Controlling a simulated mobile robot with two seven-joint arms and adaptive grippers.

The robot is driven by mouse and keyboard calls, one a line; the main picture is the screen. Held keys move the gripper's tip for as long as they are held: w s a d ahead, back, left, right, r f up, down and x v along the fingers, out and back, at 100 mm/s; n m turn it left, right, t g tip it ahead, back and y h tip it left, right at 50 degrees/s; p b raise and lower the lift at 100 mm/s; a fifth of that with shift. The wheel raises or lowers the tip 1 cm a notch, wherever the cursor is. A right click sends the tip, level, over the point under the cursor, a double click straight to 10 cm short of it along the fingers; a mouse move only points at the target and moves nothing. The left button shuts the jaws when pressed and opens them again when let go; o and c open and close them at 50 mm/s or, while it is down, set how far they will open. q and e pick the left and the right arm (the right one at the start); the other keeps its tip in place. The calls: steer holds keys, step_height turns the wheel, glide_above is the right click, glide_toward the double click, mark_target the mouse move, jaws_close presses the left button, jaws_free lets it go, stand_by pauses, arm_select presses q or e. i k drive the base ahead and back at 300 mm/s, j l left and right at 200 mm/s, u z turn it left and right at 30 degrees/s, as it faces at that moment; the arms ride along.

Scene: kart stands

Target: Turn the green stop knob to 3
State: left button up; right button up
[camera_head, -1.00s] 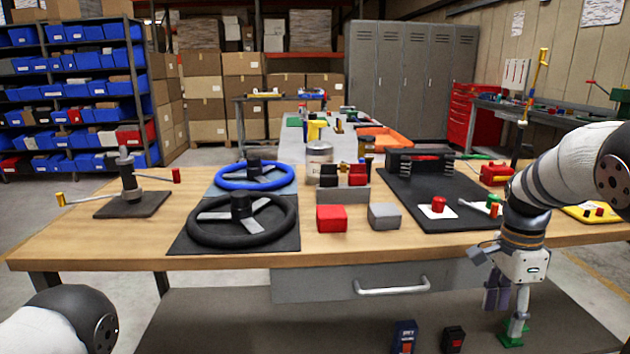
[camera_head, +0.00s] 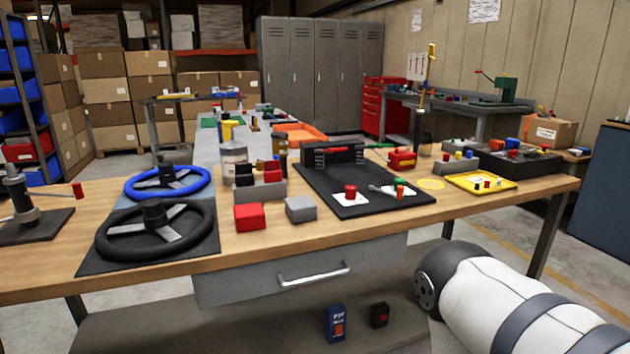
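A small green knob (camera_head: 399,183) sits on a white plate near the right front of the black board (camera_head: 350,212). An orange-red piece (camera_head: 400,193) stands just in front of it, and a grey lever (camera_head: 380,190) lies to its left. Its pointer and any number marks are too small to read. A red knob (camera_head: 350,191) stands on another white plate to the left. My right arm comes in at the lower right, well below and in front of the green knob, with its gripper out of the picture. My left gripper is not in view.
Blue (camera_head: 168,182) and black (camera_head: 155,230) steering wheels lie at the left. Red (camera_head: 249,217) and grey (camera_head: 300,209) blocks sit front centre. A dark rack (camera_head: 333,155) stands behind the knobs; a yellow tray (camera_head: 480,182) is to the right. The drawer handle (camera_head: 313,275) sticks out in front.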

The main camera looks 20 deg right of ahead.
mark_target(396, 181)
steer(key=l, duration=0.8)
steer(key=i+l+u, duration=0.1)
steer(key=l, duration=0.7)
